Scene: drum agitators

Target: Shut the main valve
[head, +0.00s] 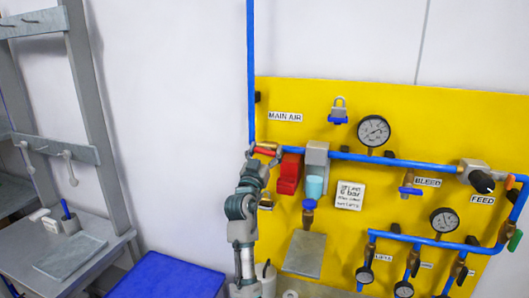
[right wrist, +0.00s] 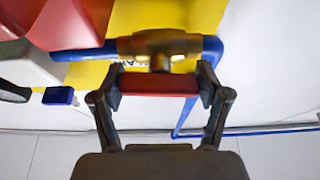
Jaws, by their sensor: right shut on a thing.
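The main valve is a brass valve (right wrist: 165,43) on the blue pipe, below the MAIN AIR label (head: 285,117). Its red handle (right wrist: 158,82) also shows in the head view (head: 265,151). My right gripper (head: 264,154) reaches up from below and is shut on the red handle. In the right wrist view one finger of the gripper (right wrist: 159,86) is at each end of the handle. The handle lies roughly parallel to the pipe run through the brass body. My left gripper is not in view.
The yellow panel (head: 420,130) carries a red block (head: 289,174) and a grey-blue filter unit (head: 315,170) just right of the valve. Gauges, a BLEED valve (head: 410,187) and a FEED knob (head: 483,182) are farther right. A grey bench (head: 85,260) stands at left.

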